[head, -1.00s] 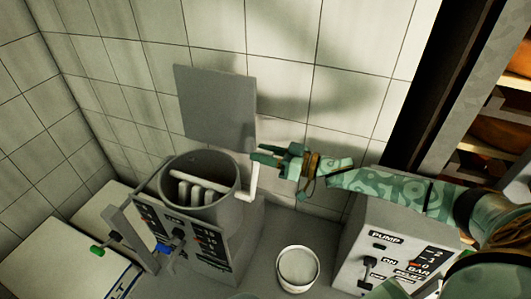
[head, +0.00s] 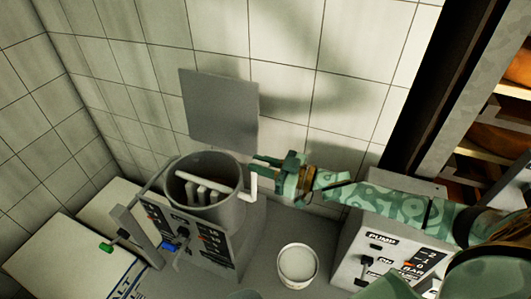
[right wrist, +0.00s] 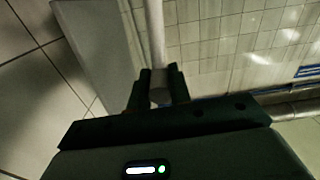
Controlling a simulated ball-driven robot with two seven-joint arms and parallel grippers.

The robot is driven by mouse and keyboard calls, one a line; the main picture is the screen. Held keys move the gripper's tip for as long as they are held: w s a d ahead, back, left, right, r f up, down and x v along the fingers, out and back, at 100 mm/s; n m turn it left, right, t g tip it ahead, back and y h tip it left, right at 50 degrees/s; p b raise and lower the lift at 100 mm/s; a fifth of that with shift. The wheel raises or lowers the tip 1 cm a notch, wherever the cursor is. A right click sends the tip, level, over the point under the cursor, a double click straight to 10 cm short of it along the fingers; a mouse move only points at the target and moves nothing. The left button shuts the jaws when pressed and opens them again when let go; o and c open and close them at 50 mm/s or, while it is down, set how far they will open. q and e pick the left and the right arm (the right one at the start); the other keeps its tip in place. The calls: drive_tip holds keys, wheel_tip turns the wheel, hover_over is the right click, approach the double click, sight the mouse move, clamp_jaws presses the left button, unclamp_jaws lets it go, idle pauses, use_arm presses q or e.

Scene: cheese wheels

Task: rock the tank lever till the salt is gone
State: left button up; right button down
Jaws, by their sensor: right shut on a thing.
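The tank is a round grey open drum (head: 241,215) with a white bar across its mouth and white paddles (head: 205,193) inside. The bar ends outside the right rim in a white upturned lever (head: 252,187). My right gripper (head: 257,161) is shut on the upper end of the lever. In the right wrist view, the two dark fingers (right wrist: 159,86) close around the pale rod (right wrist: 156,35). The tank's floor is mostly shaded, and I cannot make out any salt. My left gripper is not in view.
A grey square plate (head: 220,110) stands behind the tank against the tiled wall. A white round tub (head: 298,264) sits right of the tank, before the pump box (head: 357,238).

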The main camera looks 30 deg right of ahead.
drive_tip(key=s+a+f+n+p, duration=0.1)
drive_tip(key=s+a+n+p, duration=0.1)
drive_tip(key=s+a+n, duration=0.3)
drive_tip(key=shift+s+a+f, duration=0.15)
drive_tip(key=shift+a+f, duration=0.1)
drive_tip(key=shift+a, duration=0.1)
idle(0.5)
drive_tip(key=c, duration=1.5)
unclamp_jaws()
drive_tip(key=shift+f, duration=0.1)
drive_tip(key=shift+o, duration=1)
drive_tip(key=b+v, duration=0.2)
drive_tip(key=v, duration=1.4)
drive_tip(key=shift+s, duration=0.15)
